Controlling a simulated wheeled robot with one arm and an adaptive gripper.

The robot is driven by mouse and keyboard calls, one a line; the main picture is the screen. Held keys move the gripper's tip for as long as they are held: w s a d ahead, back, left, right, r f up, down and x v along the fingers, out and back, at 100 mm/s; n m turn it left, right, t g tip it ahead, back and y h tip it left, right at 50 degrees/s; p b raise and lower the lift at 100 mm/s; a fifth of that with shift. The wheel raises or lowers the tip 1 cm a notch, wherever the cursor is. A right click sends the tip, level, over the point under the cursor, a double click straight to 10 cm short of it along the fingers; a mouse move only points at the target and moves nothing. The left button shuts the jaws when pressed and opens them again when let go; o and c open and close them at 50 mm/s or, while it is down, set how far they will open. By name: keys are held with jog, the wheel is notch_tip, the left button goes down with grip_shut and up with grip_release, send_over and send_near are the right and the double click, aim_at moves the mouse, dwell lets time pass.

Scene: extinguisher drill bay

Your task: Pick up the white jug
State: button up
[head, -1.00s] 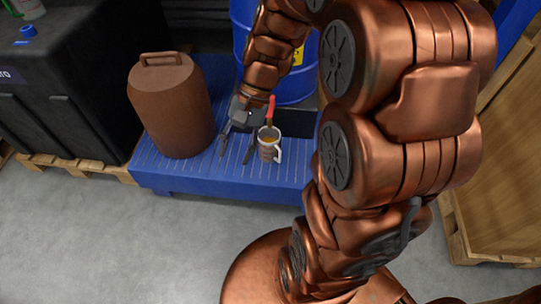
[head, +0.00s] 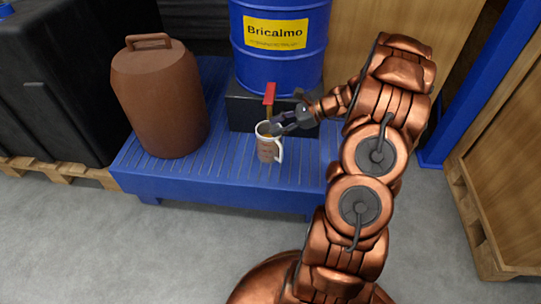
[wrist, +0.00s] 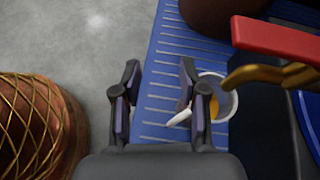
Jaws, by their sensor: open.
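The white jug (head: 268,151) stands upright on the blue slatted platform (head: 190,179), in front of the drum. Its handle is on its right side in the head view, and orange-brown contents show inside. In the wrist view the jug (wrist: 231,103) is partly hidden by my right finger and the brass spout. My gripper (head: 279,125) is at the jug's upper right. In the wrist view my gripper (wrist: 160,72) has its fingers apart, with the jug's handle showing beside the right finger. I cannot tell whether a finger touches the jug.
A blue drum (head: 280,65) on a black block (head: 247,112) has a tap with a red lever (head: 269,94) close above the jug. Its brass spout (wrist: 270,76) shows in the wrist view. A brown canister (head: 160,105) stands left. Grey floor (head: 90,240) in front is clear.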

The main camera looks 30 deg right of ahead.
jog(key=d+f+m+t+b, duration=0.2)
jog(key=d+f+m+b, duration=0.1)
jog(key=d+f, duration=0.5)
jog(key=b, duration=0.3)
send_near(260, 139)
jog(key=shift+w+a+f+m+t+h, duration=0.2)
jog(key=shift+w+a+f, duration=0.15)
jog(key=shift+a, duration=0.15)
jog(key=shift+w+a+f+m+t+h, duration=0.1)
jog(key=shift+w+a+f+m+h, duration=0.1)
jog(key=shift+w+a+f, duration=0.25)
jog(key=b+x, duration=0.2)
jog(key=x, duration=0.2)
jog(key=shift+w+a, duration=0.4)
jog(key=shift+c, duration=0.3)
grip_shut()
